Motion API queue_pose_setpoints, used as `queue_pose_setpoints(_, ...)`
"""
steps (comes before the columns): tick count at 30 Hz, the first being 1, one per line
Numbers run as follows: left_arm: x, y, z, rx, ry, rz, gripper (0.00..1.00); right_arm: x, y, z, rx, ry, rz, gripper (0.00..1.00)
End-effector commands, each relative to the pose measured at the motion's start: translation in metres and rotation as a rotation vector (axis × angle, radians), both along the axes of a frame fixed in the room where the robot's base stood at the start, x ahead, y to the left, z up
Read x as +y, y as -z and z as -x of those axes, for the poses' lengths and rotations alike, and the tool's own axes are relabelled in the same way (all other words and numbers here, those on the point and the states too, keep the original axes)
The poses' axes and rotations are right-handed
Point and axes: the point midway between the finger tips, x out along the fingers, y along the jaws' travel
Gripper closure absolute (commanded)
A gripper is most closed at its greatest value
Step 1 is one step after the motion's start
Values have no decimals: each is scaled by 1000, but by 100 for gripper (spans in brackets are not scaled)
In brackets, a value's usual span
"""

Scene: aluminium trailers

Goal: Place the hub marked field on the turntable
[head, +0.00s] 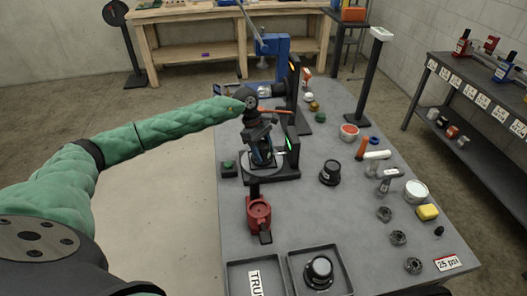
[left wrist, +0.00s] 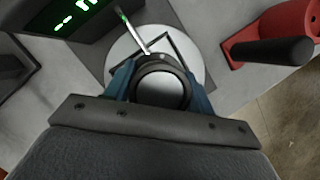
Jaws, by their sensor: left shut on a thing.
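My left gripper (head: 262,150) reaches over the turntable (head: 250,172) from above. It is shut on a dark hub with a pale round face; the hub (left wrist: 162,88) shows between the blue fingers in the left wrist view. The turntable's white disc (left wrist: 120,52) lies below and around the hub in that view. I cannot tell whether the hub touches the disc, and I cannot read its marking. Another dark hub (head: 330,173) stands on the table to the right, and one more hub (head: 320,270) sits in the right front tray. My right gripper is not in view.
A red vise-like fixture (head: 259,214) stands in front of the turntable. The turntable's upright with green lit display (left wrist: 75,15) is close beside the gripper. Trays (head: 335,285) are at the front. Jars, nuts and small tools crowd the table's right side.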

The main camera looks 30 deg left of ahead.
Motion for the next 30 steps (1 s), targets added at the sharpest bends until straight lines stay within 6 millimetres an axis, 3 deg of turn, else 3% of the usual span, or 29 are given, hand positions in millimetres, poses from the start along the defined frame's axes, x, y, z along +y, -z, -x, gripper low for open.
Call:
queue_pose_setpoints(16, 0, 4, -1, -3, 0, 1, 93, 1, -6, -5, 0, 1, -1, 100)
queue_pose_setpoints(17, 0, 5, 0, -1, 1, 0, 44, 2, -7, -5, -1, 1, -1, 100)
queue_pose_setpoints(20, 0, 5, 0, -1, 1, 0, 24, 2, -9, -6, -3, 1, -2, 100)
queue_pose_setpoints(30, 0, 4, 0, -1, 1, 0, 24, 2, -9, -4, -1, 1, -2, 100)
